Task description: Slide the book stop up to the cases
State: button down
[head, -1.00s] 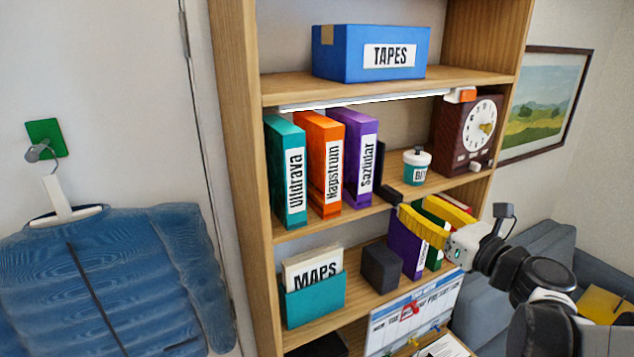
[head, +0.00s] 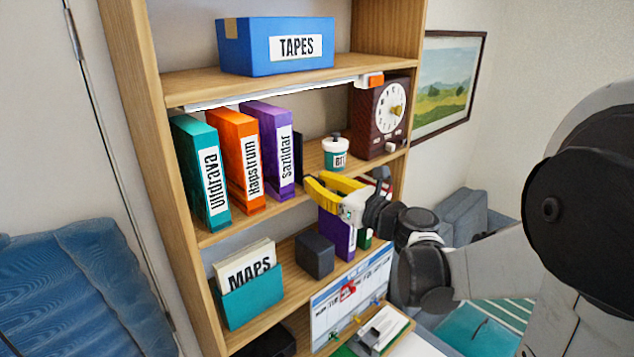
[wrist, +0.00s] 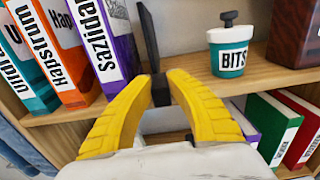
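The black book stop (head: 297,157) stands upright on the middle shelf, just right of the purple Sazlidar case (head: 277,155). In the wrist view its upright plate (wrist: 148,36) shows a narrow gap to that case near the shelf. The orange Hapstrum case (head: 238,160) and teal Uldrava case (head: 202,172) stand to the left. My yellow-fingered gripper (wrist: 161,82) reaches in from the front right. Its fingertips are drawn together on the stop's low black front part (wrist: 160,92). In the head view, my fingers (head: 312,184) hide that part.
A BITS jar (head: 336,155) and brown clock (head: 380,118) stand to the right on the same shelf (head: 225,232). Above is a shelf with a blue TAPES box (head: 275,47). Below are a MAPS holder (head: 250,302), dark block (head: 314,255) and upright books (wrist: 268,122).

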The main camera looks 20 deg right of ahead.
jog(key=a, duration=0.2)
jog(key=s+a, duration=0.1)
jog(key=a, duration=0.1)
jog(key=shift+s, duration=0.1)
jog(key=c, duration=1.3)
grip_release()
jog(key=shift+d, duration=0.4)
jog(key=shift+o, duration=0.2)
jog(key=shift+a, duration=0.1)
jog(key=v, duration=1.1)
jog(key=shift+s, duration=0.35)
